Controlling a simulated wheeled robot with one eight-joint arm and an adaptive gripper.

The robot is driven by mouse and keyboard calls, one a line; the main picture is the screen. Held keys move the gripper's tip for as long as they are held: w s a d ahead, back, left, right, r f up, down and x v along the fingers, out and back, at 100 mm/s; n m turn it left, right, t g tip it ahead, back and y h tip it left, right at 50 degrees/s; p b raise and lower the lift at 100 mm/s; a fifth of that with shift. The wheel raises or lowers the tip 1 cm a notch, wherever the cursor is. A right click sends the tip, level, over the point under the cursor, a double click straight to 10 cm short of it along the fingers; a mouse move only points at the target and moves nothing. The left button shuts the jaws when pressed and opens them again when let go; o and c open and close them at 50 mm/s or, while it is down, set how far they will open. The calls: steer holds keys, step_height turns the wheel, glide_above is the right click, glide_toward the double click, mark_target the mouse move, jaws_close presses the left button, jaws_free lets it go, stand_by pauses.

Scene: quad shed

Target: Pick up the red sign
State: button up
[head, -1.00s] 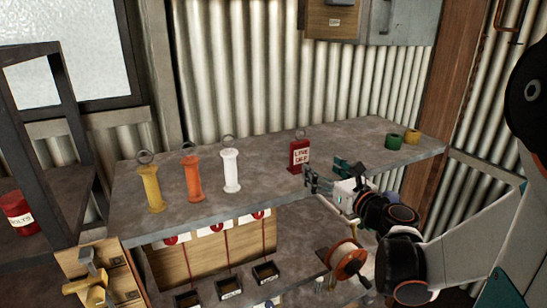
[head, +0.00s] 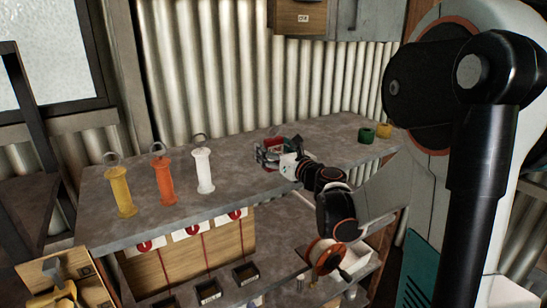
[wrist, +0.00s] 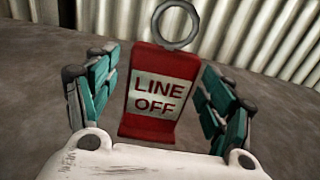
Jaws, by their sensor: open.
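The red sign (wrist: 158,92) stands on the grey shelf with a white "LINE OFF" label and a metal ring on top. In the wrist view it lies between the two teal fingers of my gripper (wrist: 157,95), with a gap on each side. The fingers are open. In the head view my gripper (head: 270,156) is at the sign on the shelf, and the sign (head: 274,143) is mostly hidden behind it.
Yellow (head: 121,194), orange (head: 164,182) and white (head: 204,171) ringed handles stand to the left on the shelf (head: 235,184). Green (head: 367,135) and yellow (head: 384,131) rolls sit at the right. A corrugated wall (head: 230,80) rises behind.

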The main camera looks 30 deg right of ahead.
steer(key=shift+w, duration=0.2)
steer(key=c, duration=1.2)
steer(key=shift+r, duration=0.1)
step_height(320, 180, up, 20)
steer(key=p, duration=1.4)
steer(key=shift+p, duration=0.3)
